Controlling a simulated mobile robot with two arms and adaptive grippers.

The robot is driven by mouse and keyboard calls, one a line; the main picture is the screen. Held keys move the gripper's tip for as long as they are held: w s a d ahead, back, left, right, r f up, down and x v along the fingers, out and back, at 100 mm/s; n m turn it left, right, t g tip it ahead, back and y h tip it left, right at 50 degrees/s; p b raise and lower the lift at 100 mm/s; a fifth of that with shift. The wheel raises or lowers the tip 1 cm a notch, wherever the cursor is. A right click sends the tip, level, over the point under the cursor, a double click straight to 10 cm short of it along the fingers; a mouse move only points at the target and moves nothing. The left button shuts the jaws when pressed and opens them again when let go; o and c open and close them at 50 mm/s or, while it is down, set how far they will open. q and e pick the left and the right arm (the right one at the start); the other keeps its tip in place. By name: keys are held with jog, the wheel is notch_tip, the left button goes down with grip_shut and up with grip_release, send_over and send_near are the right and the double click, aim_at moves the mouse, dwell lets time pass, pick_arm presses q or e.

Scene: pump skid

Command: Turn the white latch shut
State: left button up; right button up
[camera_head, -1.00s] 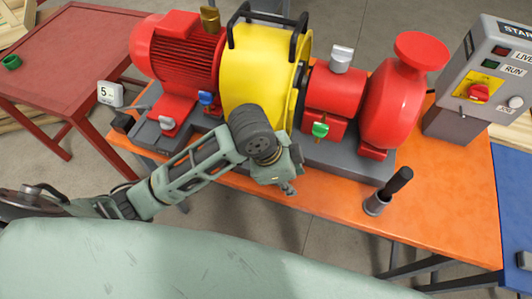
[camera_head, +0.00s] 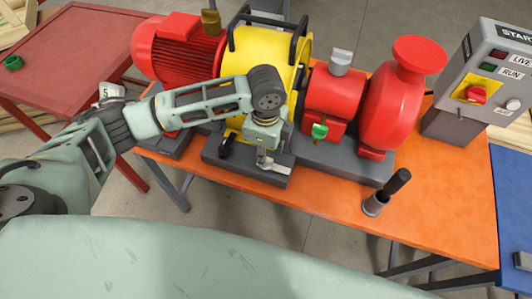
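A pale grey-white latch (camera_head: 341,61) stands on top of the red bearing housing (camera_head: 333,95). I cannot tell for sure whether it is the white latch of the task. A second whitish latch at the red motor's foot showed earlier and is now hidden behind my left arm. My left gripper (camera_head: 270,162) points down in front of the yellow guard (camera_head: 268,55), over the grey skid base. Its fingers are small and partly merge with the base, so their opening is unclear. I see nothing held. My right gripper is out of view.
A green latch (camera_head: 319,131) sits on the housing's front, and a brown-gold one (camera_head: 211,20) on the motor (camera_head: 178,48). A black-handled tool stands in a grey cup (camera_head: 375,204). The control box (camera_head: 474,85) is at right. The orange table (camera_head: 440,190) is clear at front right.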

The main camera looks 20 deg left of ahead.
pick_arm(q)
jog(key=shift+f, duration=1.1)
jog(key=shift+c, duration=0.2)
grip_shut()
